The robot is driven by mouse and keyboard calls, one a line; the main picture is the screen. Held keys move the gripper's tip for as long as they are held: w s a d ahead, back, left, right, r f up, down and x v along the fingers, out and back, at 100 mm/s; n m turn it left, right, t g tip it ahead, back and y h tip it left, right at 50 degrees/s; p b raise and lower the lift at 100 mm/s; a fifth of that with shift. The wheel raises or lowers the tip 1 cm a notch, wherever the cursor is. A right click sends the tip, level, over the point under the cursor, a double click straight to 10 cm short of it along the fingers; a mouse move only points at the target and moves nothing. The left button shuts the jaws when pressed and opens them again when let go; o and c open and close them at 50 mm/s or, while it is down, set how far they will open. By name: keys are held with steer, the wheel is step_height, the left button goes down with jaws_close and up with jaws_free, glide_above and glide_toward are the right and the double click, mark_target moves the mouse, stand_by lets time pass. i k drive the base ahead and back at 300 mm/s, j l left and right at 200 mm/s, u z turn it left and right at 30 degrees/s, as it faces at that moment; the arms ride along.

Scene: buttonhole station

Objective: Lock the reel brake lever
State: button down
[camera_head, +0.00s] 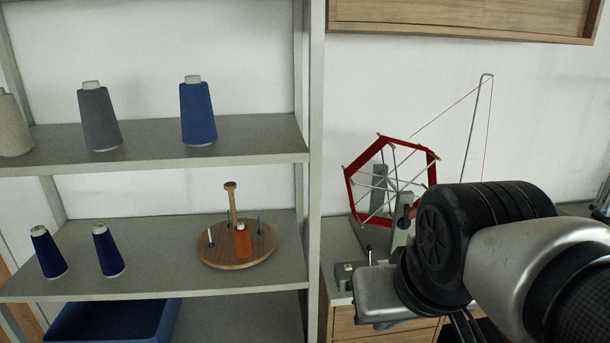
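The reel (391,181), a red six-sided frame with pale spokes, stands on a grey base at the right, on a wooden cabinet. A small upright lever with a dark knob (369,250) shows in front of the reel's base; it looks like the brake lever, but its setting cannot be told. My arm comes in from the right and covers part of the base. The end of my arm (385,294) is just in front of and below the lever, with no clear contact. My gripper's fingers cannot be made out.
A red thread runs from the reel to a tall bent rod (473,125). A small grey block (344,271) sits near the cabinet's left edge.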

mark_target(369, 248)
steer(key=i+l, duration=0.85)
steer(key=i+j+u, duration=0.05)
steer(key=i, duration=0.05)
